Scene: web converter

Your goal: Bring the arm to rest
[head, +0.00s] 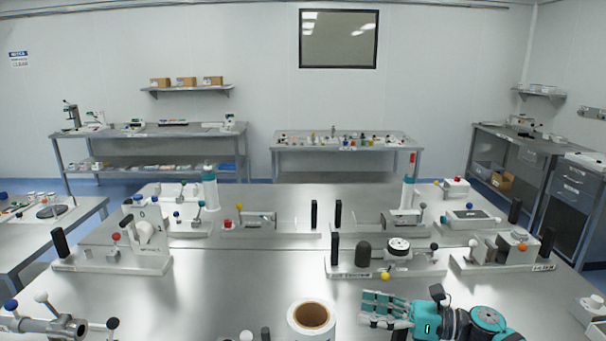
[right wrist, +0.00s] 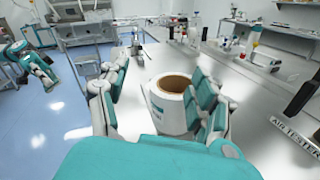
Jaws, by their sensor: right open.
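My right gripper (head: 372,308) is at the front of the steel table, its fingers pointing left toward a white roll with a brown core (head: 297,325). A small gap shows between the fingertips and the roll in the head view. In the right wrist view the two finger sets of the right gripper (right wrist: 158,100) are spread apart, with the white roll (right wrist: 168,112) seen between them. Nothing is gripped. My left gripper (right wrist: 42,75) appears at the left edge of the right wrist view, over the floor; its opening is too small to judge. It is outside the head view.
Several white test fixtures with handles and coloured knobs stand on the steel table (head: 270,262). A fixture with a black dome (head: 363,252) is just behind the right gripper. A grey clamp fixture (head: 45,325) is at front left.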

